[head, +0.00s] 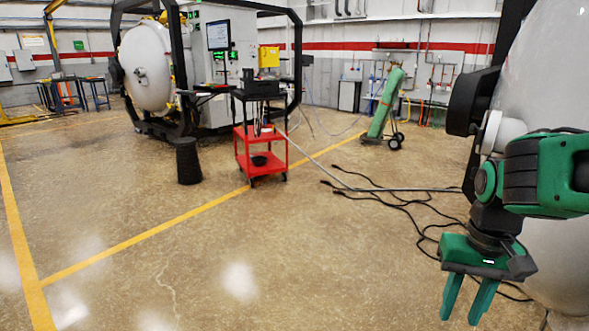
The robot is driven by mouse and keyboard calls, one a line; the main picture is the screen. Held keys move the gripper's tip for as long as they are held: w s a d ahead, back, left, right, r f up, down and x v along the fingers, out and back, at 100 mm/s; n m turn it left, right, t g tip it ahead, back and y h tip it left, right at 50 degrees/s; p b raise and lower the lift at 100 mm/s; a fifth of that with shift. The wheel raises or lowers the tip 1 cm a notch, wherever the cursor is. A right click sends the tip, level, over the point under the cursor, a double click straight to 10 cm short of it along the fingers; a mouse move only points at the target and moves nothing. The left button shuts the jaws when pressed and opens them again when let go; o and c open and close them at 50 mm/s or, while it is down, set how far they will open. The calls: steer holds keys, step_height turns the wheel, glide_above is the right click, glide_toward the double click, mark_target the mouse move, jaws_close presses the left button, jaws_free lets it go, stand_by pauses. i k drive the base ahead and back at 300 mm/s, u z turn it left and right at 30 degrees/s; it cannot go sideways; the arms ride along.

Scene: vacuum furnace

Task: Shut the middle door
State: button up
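A large white domed furnace door (555,85) fills the right edge of the head view, close to my arm, and is cut off by the frame. A dark hinge or clamp part is at its left side. Another white round furnace door (148,68) is far off at the upper left, in a black frame. I cannot tell which of them is the middle door. My green gripper (467,302) hangs at the lower right, pointing down, in front of the near door in the picture. Its two fingers are apart with nothing between them. I cannot tell whether my arm touches the near door.
A red cart (262,150) stands mid-floor beside a black bin (187,160). A green cylinder on a wheeled dolly (386,105) stands farther back. Black cables (400,200) and a grey hose lie on the floor left of my gripper. The floor at front left is clear.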

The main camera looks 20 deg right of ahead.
mark_target(542, 82)
steer(key=u, duration=0.05)
steer(key=i, duration=3.95)
steer(key=z, duration=2.85)
